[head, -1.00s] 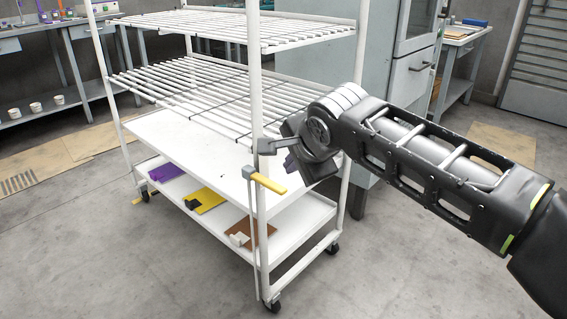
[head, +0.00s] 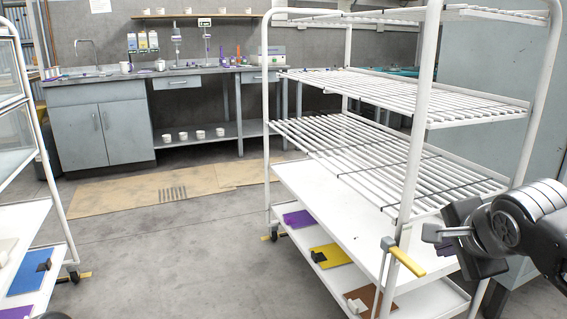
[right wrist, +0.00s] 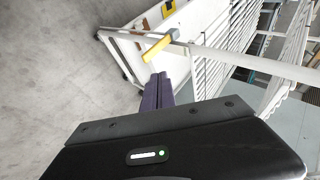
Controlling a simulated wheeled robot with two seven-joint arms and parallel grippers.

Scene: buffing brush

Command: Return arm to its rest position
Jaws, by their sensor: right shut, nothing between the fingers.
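My right gripper (head: 430,233) is at the right of the head view, in front of the near post of a white wire-shelf cart (head: 412,150). It is shut with nothing in it. In the right wrist view its dark fingers (right wrist: 158,88) lie together, pointing at the cart. A yellow handle with a grey block (head: 405,258) sits on the cart's near post, just below and left of the gripper. It also shows in the right wrist view (right wrist: 157,47), beyond the fingertips. My left gripper is out of view.
Purple (head: 300,218), yellow (head: 332,256) and brown (head: 370,298) boards lie on the cart's bottom shelf. Another white cart (head: 50,215) stands at the left edge. A workbench (head: 190,72) runs along the back wall. Open grey floor (head: 170,250) lies between the carts.

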